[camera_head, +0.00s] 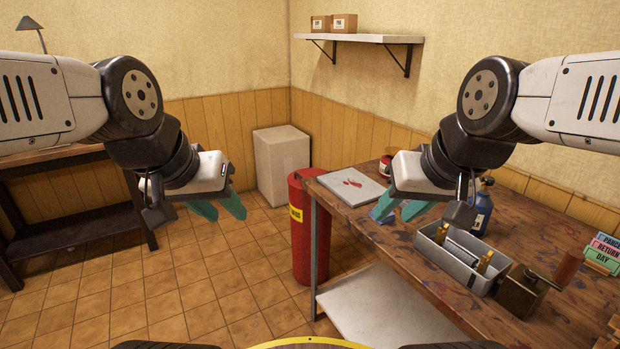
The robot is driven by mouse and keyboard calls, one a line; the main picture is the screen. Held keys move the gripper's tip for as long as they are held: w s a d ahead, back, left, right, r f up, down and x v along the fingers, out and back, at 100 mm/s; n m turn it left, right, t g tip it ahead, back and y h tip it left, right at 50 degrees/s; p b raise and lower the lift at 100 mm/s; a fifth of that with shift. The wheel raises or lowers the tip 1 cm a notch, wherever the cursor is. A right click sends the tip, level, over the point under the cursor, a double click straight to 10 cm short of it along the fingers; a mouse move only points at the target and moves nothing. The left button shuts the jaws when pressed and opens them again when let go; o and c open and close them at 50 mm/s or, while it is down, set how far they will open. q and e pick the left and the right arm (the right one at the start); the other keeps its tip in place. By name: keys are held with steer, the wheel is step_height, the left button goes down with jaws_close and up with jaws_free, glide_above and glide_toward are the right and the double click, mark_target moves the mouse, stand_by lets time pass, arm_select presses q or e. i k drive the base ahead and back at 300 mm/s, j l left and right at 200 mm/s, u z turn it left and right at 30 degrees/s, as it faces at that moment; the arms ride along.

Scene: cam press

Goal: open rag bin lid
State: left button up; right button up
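A red cylindrical bin (311,240) stands on the floor against the near left end of the workbench. It has a yellow label on its side, and its top is level with the bench top and looks closed. My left gripper (222,208) hangs in the air to the left of the bin, with its teal fingers apart and nothing between them. Neither gripper touches the bin.
The workbench (540,261) carries a white board with a red mark (352,185), a grey metal box (458,262), a blue bottle (482,210) and coloured cards (603,255). A pale box (281,165) stands behind the bin. Tiled floor left of the bin is clear.

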mark_target(294, 178)
steer(key=i+j, duration=0.3)
steer(key=i, duration=0.25)
steer(key=i+j, duration=0.25)
steer(key=i, duration=0.3)
steer(key=i+j+z, duration=0.1)
steer(key=i+j, duration=0.2)
steer(key=i, duration=0.25)
steer(key=i+j, duration=0.35)
steer(key=i, duration=0.2)
